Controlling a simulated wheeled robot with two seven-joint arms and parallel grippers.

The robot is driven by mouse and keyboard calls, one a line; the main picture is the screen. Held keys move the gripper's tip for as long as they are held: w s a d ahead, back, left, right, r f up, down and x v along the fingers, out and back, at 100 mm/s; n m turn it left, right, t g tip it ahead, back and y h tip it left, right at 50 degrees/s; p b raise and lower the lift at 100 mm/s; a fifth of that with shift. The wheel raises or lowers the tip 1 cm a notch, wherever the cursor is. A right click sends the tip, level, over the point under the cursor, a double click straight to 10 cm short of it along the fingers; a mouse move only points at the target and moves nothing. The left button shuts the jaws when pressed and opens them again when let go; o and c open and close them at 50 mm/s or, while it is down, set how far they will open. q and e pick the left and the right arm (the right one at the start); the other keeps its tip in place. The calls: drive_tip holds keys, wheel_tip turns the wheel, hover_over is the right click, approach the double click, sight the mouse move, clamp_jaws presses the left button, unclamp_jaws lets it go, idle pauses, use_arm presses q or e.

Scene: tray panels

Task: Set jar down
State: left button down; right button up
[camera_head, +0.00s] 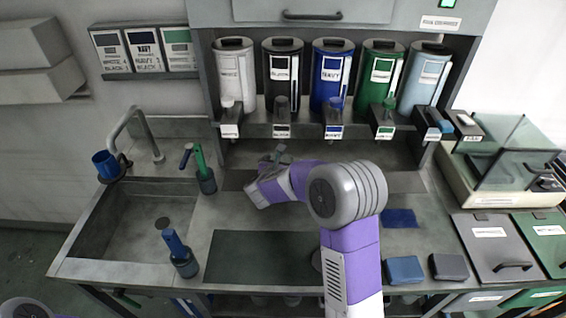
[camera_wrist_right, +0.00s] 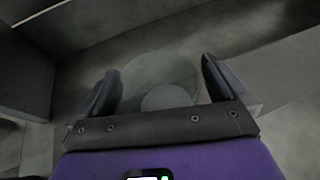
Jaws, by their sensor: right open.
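A pale, see-through jar (camera_wrist_right: 160,75) stands between the two fingers of my right gripper (camera_wrist_right: 160,88) in the right wrist view. The fingers are spread, one on each side of it; I cannot tell whether either touches it. In the head view my right gripper (camera_head: 272,160) is at the back of the counter, below the row of dispensers, and the jar is not clearly visible there. My left gripper is out of view.
Several dispensers, including a navy one (camera_head: 331,75), hang above the counter's back. A dark mat (camera_head: 258,258) lies bare at the front. A glass-sided box (camera_head: 510,150) stands at right.

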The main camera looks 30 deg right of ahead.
drive_tip(key=shift+r, duration=0.1)
drive_tip(key=shift+r+p, duration=0.2)
drive_tip(key=shift+p, duration=0.15)
drive_tip(key=v, duration=1.2)
drive_tip(key=shift+p, duration=0.45)
